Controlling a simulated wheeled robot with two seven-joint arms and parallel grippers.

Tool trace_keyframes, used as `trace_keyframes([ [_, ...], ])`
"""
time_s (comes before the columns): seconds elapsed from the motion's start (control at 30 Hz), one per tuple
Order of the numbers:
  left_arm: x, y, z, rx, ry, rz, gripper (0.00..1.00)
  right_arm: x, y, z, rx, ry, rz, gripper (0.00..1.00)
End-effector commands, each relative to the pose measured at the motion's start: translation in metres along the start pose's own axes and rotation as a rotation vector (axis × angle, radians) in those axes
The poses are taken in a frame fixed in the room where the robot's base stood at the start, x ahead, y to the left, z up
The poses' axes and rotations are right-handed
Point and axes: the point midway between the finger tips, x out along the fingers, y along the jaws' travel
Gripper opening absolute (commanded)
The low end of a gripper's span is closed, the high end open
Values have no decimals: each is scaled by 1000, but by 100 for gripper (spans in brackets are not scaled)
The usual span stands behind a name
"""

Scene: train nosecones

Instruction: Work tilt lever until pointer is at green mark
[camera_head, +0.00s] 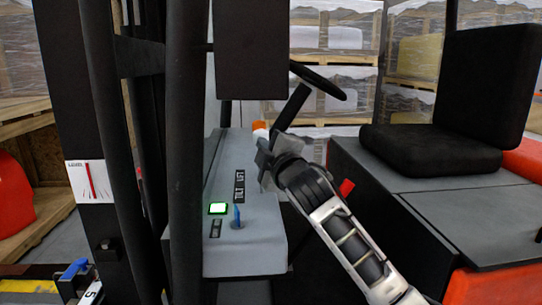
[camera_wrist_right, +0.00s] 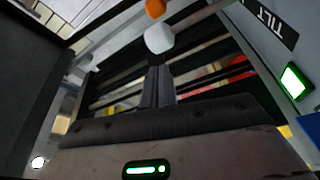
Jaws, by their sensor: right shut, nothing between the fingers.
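The gauge plate (camera_head: 81,194) is a white panel on the mast at the left, with a red pointer (camera_head: 91,180) near its middle, leaning slightly left at the top. I cannot make out a green mark on it. A white-knobbed lever (camera_head: 261,134) and an orange knob (camera_head: 258,125) stand at the far end of the grey console. My right gripper (camera_head: 263,152) is shut and empty, close by the white knob. In the right wrist view the shut fingers (camera_wrist_right: 158,85) point at the white knob (camera_wrist_right: 158,39), beside the TILT label (camera_wrist_right: 270,20); contact cannot be told. My left gripper is out of view.
The grey console (camera_head: 255,257) carries a green-lit display (camera_head: 218,208) and a small blue lever (camera_head: 237,217). The dark mast post (camera_head: 186,150) stands left of it. The steering wheel (camera_head: 325,82) and the black seat (camera_head: 430,150) are right of the knobs.

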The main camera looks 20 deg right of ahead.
Motion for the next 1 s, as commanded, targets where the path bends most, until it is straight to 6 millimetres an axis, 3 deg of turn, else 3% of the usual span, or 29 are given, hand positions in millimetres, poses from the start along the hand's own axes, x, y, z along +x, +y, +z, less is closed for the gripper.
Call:
trace_keyframes([
  [0.1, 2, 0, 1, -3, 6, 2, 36, -23, -1, 0, -1, 3, 1, 0],
  [0.33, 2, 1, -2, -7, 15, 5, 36, -46, 0, -2, 1, 4, 1, 0],
  [1.0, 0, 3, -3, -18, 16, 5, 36, -48, 1, -2, 2, 5, 0, 0],
])
